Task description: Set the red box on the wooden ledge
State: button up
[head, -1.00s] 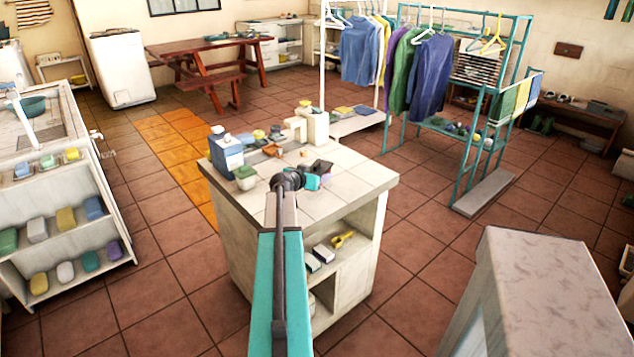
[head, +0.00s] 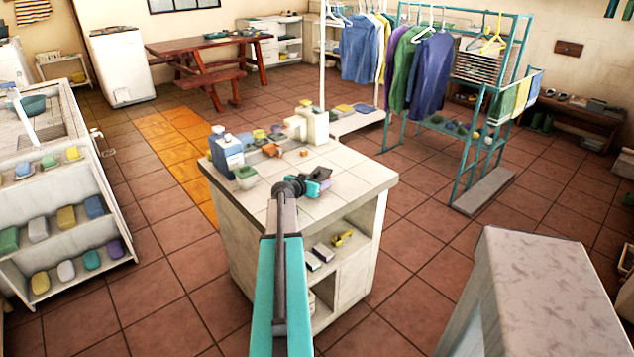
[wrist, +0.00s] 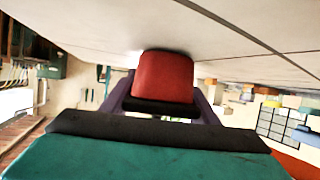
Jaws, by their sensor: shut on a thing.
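The red box (wrist: 163,77) sits between the two dark purple fingers of my gripper (wrist: 163,103) in the wrist view. My gripper is shut on it. In the head view my gripper (head: 318,182) is low over the front part of the white tiled counter, and it hides the red box there. I cannot tell whether the box touches the counter.
The tiled counter (head: 350,197) carries a blue-and-white carton (head: 227,155), a small orange block (head: 303,153) and a cream dispenser (head: 314,124). Its right front is clear. A teal clothes rack (head: 470,160) stands behind right, and a pale-topped unit (head: 550,285) at front right.

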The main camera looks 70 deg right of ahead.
jog(key=shift+f, duration=0.1)
jog(key=o, duration=1.1)
jog(key=shift+r, duration=0.2)
jog(key=shift+a, duration=0.25)
jog(key=shift+b+v, duration=1.15)
jog(key=shift+v, duration=4.65)
jog(key=shift+d+r, duration=0.1)
